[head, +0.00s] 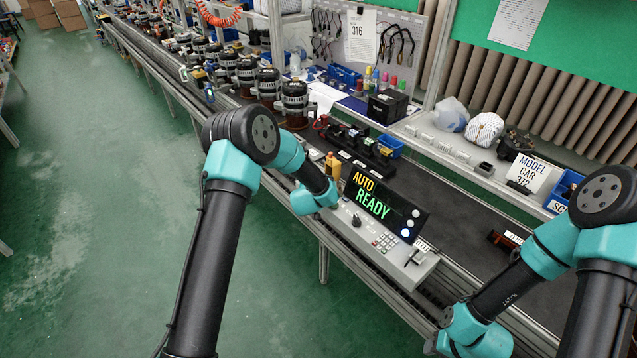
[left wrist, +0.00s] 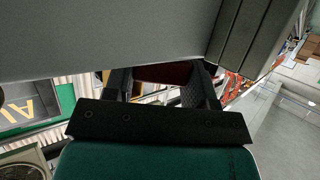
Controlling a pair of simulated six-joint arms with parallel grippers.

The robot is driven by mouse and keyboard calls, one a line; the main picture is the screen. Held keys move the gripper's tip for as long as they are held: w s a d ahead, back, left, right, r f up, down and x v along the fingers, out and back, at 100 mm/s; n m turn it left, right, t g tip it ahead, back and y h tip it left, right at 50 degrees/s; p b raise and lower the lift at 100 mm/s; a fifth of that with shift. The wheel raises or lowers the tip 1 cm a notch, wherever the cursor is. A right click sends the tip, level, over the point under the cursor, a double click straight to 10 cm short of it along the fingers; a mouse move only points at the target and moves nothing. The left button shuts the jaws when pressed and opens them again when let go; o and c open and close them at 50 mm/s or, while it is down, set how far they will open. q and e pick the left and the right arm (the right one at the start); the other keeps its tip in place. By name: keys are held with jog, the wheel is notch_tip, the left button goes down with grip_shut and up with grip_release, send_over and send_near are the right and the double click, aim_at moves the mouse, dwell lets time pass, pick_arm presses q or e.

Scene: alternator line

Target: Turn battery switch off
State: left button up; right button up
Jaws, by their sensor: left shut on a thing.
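In the left wrist view, my left gripper (left wrist: 163,88) has its two dark fingers on either side of a dark red piece (left wrist: 165,73), and is shut on it. This piece sits against a large grey surface and looks like the battery switch's handle; its shape and setting are mostly hidden. In the head view, my left wrist is at the left end of the grey control console (head: 418,270), and hides the fingers and the switch. The console's display (head: 380,204) reads AUTO READY. My right arm comes down at the lower right; its gripper fingers do not show.
A yellow-orange bottle (head: 333,165) stands close behind my left wrist. A black rotary knob (head: 356,220) and a keypad (head: 384,242) are on the console. The dark conveyor (head: 455,228) behind it carries black parts. A blue bin (head: 390,147) is beyond.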

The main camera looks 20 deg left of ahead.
pick_arm(q)
jog(key=shift+n+y, duration=0.7)
jog(key=shift+y, duration=0.2)
jog(key=o, duration=0.9)
jog(key=shift+o, duration=0.2)
